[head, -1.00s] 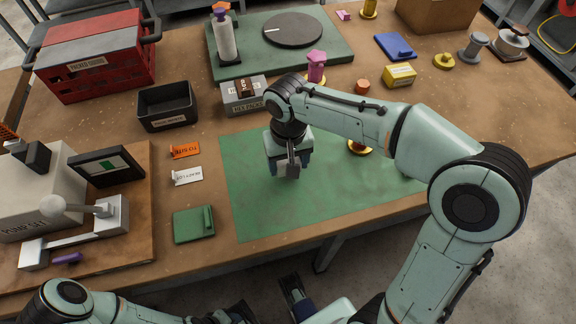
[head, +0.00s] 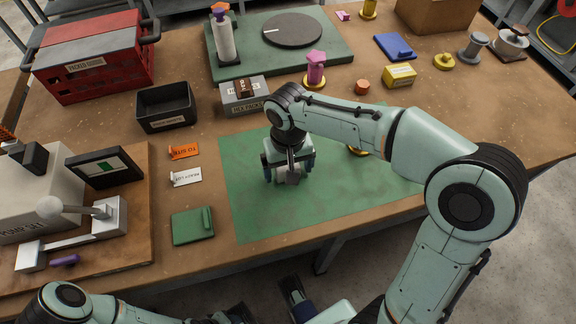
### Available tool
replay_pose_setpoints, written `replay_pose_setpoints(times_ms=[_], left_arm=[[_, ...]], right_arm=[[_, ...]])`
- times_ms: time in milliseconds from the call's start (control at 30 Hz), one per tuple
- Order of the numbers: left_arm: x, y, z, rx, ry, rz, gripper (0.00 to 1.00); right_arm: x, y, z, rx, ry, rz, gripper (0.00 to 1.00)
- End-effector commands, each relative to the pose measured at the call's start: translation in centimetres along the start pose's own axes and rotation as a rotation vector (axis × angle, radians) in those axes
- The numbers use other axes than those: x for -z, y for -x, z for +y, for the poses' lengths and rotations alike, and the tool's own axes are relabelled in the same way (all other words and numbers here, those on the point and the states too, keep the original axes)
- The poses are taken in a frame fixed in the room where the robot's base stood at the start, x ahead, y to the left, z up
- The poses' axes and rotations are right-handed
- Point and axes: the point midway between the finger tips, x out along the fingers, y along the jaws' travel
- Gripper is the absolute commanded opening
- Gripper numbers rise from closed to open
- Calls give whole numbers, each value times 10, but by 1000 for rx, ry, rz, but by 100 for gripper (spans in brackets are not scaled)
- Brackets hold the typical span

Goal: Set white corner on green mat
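The green mat (head: 330,200) lies flat at the front middle of the table. My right gripper (head: 289,178) points down over the mat's left part, its dark fingers spread apart. A pale grey-white piece (head: 284,179), perhaps the white corner, shows between the fingers at the mat. The gripper hides most of it, so its shape and any contact are unclear. My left arm lies low at the bottom edge; its gripper (head: 236,313) is cut off, and its fingers are unclear.
Left of the mat lie a green plate (head: 193,226), a white tag (head: 187,177) and an orange tag (head: 184,151). A dark bin (head: 166,107) and a grey box (head: 243,98) stand behind. The mat's front is clear.

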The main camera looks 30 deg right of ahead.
Motion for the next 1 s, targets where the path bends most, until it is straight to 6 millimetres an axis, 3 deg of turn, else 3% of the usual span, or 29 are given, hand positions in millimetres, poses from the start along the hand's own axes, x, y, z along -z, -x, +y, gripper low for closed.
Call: replay_pose_setpoints(times_ms=[167,400,600,767,1000], left_arm=[[-3,6,1,2,1,-8,43],[-8,16,2,5,2,-23,43],[-13,21,3,8,3,-36,43],[-14,23,3,9,4,-42,43],[-14,22,3,9,4,-42,43]], right_arm=[[1,24,-1,2,1,5,92],[1,77,-1,3,0,5,92],[0,110,-1,2,2,3,92],[0,122,-1,1,2,2,92],[0,123,0,1,1,1,92]])
